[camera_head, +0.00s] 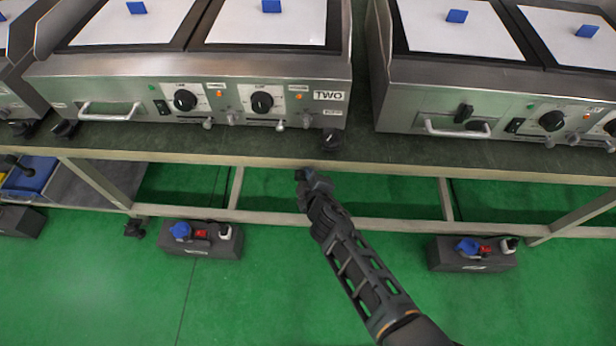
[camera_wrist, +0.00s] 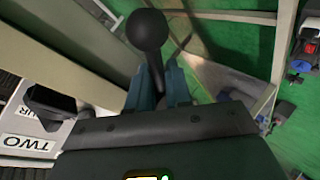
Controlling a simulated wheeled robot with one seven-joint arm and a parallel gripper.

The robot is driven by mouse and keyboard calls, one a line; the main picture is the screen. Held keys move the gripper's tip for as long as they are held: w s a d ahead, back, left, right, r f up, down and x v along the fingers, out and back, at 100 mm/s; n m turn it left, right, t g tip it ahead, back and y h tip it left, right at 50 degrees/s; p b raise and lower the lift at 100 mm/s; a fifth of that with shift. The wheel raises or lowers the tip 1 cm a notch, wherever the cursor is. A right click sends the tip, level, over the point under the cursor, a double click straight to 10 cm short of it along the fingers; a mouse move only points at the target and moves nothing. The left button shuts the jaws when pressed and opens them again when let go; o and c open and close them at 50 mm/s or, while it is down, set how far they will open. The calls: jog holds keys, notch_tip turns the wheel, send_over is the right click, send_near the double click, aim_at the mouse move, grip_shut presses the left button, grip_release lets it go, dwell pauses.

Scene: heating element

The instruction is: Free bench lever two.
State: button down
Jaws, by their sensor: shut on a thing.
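The bench lever, a dark rod with a black ball knob (camera_wrist: 147,30), shows in the wrist view with its rod between my fingers. My gripper (camera_wrist: 160,82) is shut on this lever. In the head view my gripper (camera_head: 310,180) is just below the front edge of the bench (camera_head: 230,158), under the right end of the griddle labelled TWO (camera_head: 328,95). The lever is too small and dark to make out clearly there.
A second griddle (camera_head: 500,85) stands to the right on the same bench. Dark boxes with blue and red parts sit on the green floor at left (camera_head: 200,240) and right (camera_head: 472,254). A lower rail (camera_head: 270,217) runs behind my arm.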

jog(key=c, duration=1.2)
grip_release()
jog(key=shift+p+v, duration=2.15)
jog(key=shift+v, duration=1.7)
jog(key=shift+s, duration=0.1)
jog(key=s+d+r+m, duration=0.3)
jog(key=s+d, duration=0.1)
jog(key=s, duration=0.4)
jog(key=s+d+r+m+t, duration=0.15)
jog(key=s+d, duration=0.25)
jog(key=s, duration=0.4)
jog(key=s+d+r+m, duration=0.3)
jog(key=s+d, duration=0.1)
jog(key=s, duration=0.5)
jog(key=s+d+r+m+h, duration=0.1)
jog(key=s+d+r+m, duration=0.1)
jog(key=r, duration=0.6)
jog(key=s+d+r+m+t+h, duration=0.1)
jog(key=s+d+r+m, duration=0.1)
jog(key=s+d+r, duration=0.2)
jog(key=s+d+r+m+h, duration=0.1)
jog(key=s+d+r+m, duration=0.2)
jog(key=s+r, duration=0.5)
notch_tip(320, 180, up, 5)
jog(key=shift+f+t, duration=0.1)
jog(key=shift+t, duration=0.15)
